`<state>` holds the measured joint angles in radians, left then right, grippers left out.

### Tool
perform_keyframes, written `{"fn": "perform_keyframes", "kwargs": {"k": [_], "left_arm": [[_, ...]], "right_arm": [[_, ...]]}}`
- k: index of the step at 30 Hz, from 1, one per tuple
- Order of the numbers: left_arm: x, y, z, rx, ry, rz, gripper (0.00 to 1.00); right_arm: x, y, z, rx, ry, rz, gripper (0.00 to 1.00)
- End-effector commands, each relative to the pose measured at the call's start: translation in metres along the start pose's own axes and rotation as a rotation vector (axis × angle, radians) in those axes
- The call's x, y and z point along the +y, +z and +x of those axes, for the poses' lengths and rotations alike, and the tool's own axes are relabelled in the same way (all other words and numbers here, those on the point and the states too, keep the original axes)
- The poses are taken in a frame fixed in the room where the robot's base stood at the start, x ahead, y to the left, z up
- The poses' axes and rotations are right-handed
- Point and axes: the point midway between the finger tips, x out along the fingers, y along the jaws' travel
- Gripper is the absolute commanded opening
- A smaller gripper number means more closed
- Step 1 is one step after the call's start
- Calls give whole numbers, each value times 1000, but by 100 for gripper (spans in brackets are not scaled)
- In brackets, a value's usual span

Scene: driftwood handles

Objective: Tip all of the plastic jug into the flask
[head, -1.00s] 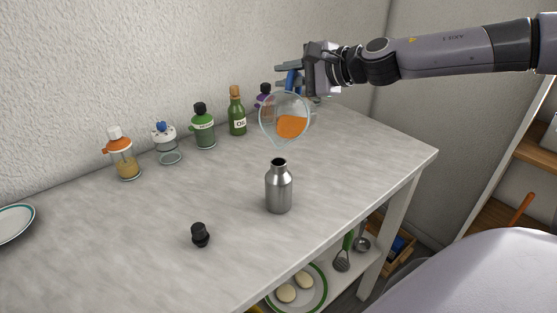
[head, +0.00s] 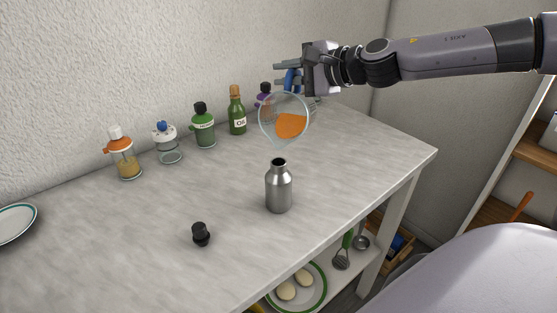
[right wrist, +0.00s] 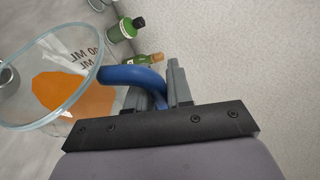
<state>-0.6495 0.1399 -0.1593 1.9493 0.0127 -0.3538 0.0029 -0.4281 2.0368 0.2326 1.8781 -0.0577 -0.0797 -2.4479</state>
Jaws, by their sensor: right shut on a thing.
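The plastic jug (head: 285,120) is clear with a blue handle and holds orange contents. My right gripper (head: 290,75) is shut on its blue handle and holds it in the air, tilted, above and a little behind the flask. In the right wrist view the handle (right wrist: 135,76) sits between the fingers, and the orange contents (right wrist: 70,100) show through the clear wall. The flask (head: 278,188) is a steel bottle standing upright and open on the counter. No stream shows between jug and flask. My left gripper is not in view.
A black stopper (head: 201,234) stands on the counter (head: 120,235) at the front left. Along the wall stand an orange-topped bottle (head: 123,155), a clear jar (head: 167,143), a green bottle (head: 203,127) and an oil bottle (head: 237,112). A plate (head: 14,222) lies far left.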

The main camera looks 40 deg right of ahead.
Motion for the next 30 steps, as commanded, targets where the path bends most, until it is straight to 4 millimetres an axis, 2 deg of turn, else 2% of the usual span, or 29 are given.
{"fn": "perform_keyframes", "kwargs": {"k": [30], "left_arm": [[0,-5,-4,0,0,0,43]], "right_arm": [[-4,10,-5,13,-29,-65,0]]}}
